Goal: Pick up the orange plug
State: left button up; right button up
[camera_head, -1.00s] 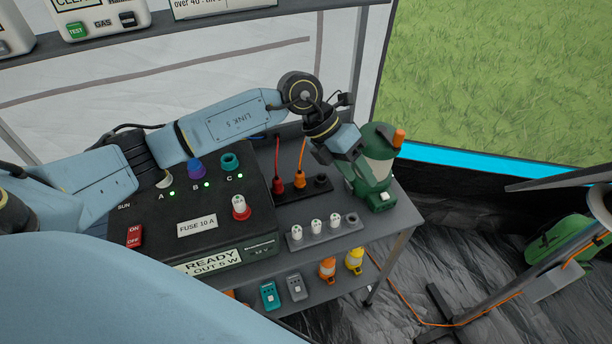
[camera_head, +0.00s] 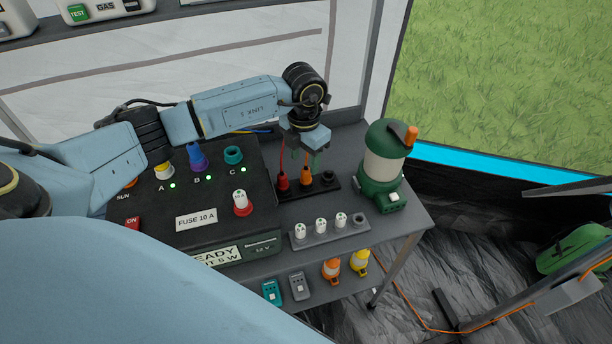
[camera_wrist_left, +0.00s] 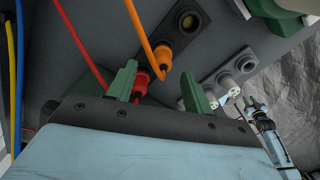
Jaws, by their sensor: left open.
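The orange plug (camera_head: 306,179) stands upright in a black holder strip (camera_head: 318,190), with its orange cord rising toward my left gripper. It also shows in the left wrist view (camera_wrist_left: 163,55), beyond the fingertips. The red plug (camera_head: 282,182) stands beside it in the same strip and shows in the wrist view (camera_wrist_left: 141,82) between the fingers. My left gripper (camera_head: 304,156) is open and empty above the two plugs, with its green fingers pointing down (camera_wrist_left: 158,84). Whether the fingers are level with the orange plug I cannot tell.
A green lantern (camera_head: 384,165) stands right of the strip. A rack with white fuses (camera_head: 320,228) lies in front. The black power box (camera_head: 190,200) with coloured sockets is on the left. The lower shelf holds small lamps (camera_head: 331,268).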

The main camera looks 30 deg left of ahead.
aim_at(306, 172)
pick_arm(q)
jog(key=f, duration=0.5)
jog(key=shift+d+f+b, duration=0.1)
jog(key=shift+d+b, duration=0.15)
jog(key=shift+b, duration=0.05)
jog(key=c, duration=1.1)
